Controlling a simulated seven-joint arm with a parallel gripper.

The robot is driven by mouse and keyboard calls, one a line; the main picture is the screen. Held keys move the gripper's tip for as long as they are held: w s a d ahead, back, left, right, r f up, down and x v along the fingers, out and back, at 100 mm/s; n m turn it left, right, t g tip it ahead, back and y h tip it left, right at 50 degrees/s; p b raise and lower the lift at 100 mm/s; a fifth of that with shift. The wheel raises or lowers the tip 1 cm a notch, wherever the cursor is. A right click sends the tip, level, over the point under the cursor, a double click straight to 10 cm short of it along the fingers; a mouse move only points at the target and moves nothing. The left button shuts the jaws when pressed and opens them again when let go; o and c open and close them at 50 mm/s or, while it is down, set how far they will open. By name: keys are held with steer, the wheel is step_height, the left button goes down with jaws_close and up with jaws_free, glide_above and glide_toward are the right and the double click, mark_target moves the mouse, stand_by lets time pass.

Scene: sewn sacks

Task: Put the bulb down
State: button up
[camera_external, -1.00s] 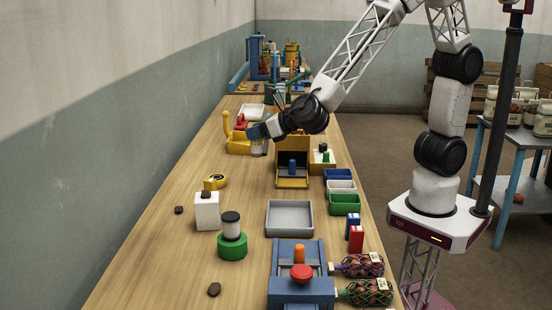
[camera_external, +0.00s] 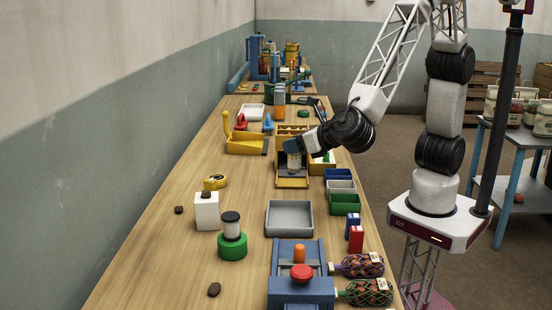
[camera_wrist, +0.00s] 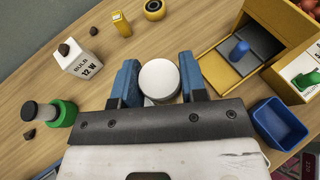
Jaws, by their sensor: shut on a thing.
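My gripper (camera_external: 293,149) is shut on the bulb (camera_external: 294,163), a pale, whitish thing held below the fingers. In the external view it overlaps the yellow box with the open front (camera_external: 292,183); the gap between them cannot be judged. In the wrist view the bulb (camera_wrist: 159,79) is a round white disc between the blue fingers of my gripper (camera_wrist: 158,84), seen over bare wood to the left of the yellow box (camera_wrist: 208,68). The bulb's lower part is mostly hidden there. A white carton marked "BULB 12 W" (camera_wrist: 80,62) stands left with a brown lump on top.
A blue bin (camera_wrist: 279,124) lies right of my gripper. A grey tray (camera_external: 290,232), a green-based cylinder (camera_external: 231,250) and a yellow tape-like roll (camera_external: 215,182) stand nearer the external camera. A yellow tray (camera_external: 243,147) lies left. Bare wood shows between the tape and the yellow box.

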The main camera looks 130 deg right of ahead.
mark_target(300, 167)
steer(key=shift+s+a+g, duration=0.2)
steer(key=shift+a+g, duration=0.1)
steer(key=shift+a, duration=0.6)
steer(key=shift+f, duration=0.15)
steer(key=shift+f, duration=3.05)
steer(key=shift+f, duration=1.9)
steer(key=o, duration=0.9)
steer(key=shift+f, duration=0.1)
steer(key=shift+o, duration=0.2)
